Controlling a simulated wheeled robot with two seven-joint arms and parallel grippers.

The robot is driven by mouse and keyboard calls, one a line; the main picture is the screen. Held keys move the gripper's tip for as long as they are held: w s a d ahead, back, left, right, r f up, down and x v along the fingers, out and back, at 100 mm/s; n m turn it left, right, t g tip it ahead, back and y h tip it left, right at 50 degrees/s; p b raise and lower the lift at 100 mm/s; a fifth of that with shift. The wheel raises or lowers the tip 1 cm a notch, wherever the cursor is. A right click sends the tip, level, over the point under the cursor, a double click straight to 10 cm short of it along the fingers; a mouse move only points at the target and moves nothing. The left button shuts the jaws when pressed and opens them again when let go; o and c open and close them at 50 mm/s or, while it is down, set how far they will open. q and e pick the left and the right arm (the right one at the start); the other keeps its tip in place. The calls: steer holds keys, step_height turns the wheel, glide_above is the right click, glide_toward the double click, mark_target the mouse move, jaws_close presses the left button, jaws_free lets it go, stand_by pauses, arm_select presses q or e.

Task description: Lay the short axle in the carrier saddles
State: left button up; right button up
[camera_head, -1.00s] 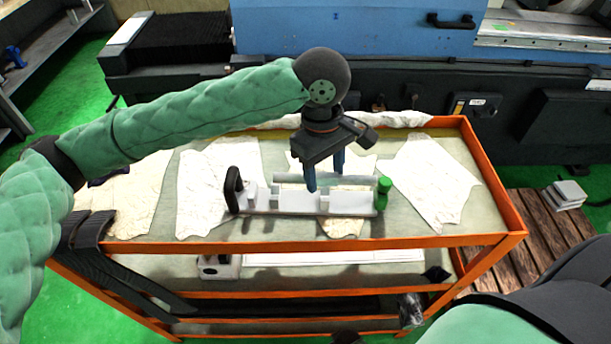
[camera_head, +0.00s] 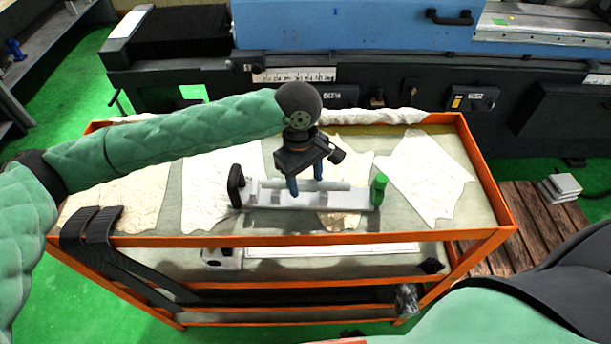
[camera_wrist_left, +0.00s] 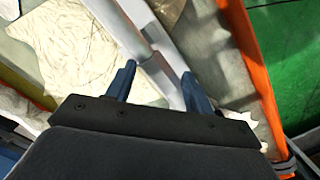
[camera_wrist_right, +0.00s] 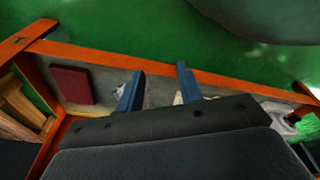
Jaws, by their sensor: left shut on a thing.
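The short axle (camera_head: 335,186) is a plain light-grey rod lying lengthwise along the carrier. The carrier (camera_head: 358,203) is a pale grey bar on the cart top, with a black handle (camera_head: 236,184) at its left end and a green knob (camera_head: 379,188) at its right end. My left gripper (camera_head: 307,182) points down, shut on the axle, at the carrier's middle. The axle also shows between its fingers in the left wrist view (camera_wrist_left: 125,32). Whether the axle touches the saddles cannot be told. My right gripper (camera_wrist_right: 158,85) is open and empty.
The orange-framed cart (camera_head: 270,239) has paper sheets (camera_head: 427,175) on its top and a lower shelf with a white block (camera_head: 222,258). The blue and black grinder (camera_head: 400,75) stands behind it. A dark red block (camera_wrist_right: 70,85) shows in the right wrist view.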

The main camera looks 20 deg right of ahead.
arm_select(q)
steer(key=shift+s+f, duration=0.15)
steer(key=shift+f, duration=0.15)
arm_select(e)
steer(key=shift+s+f, duration=0.1)
steer(key=shift+s, duration=0.05)
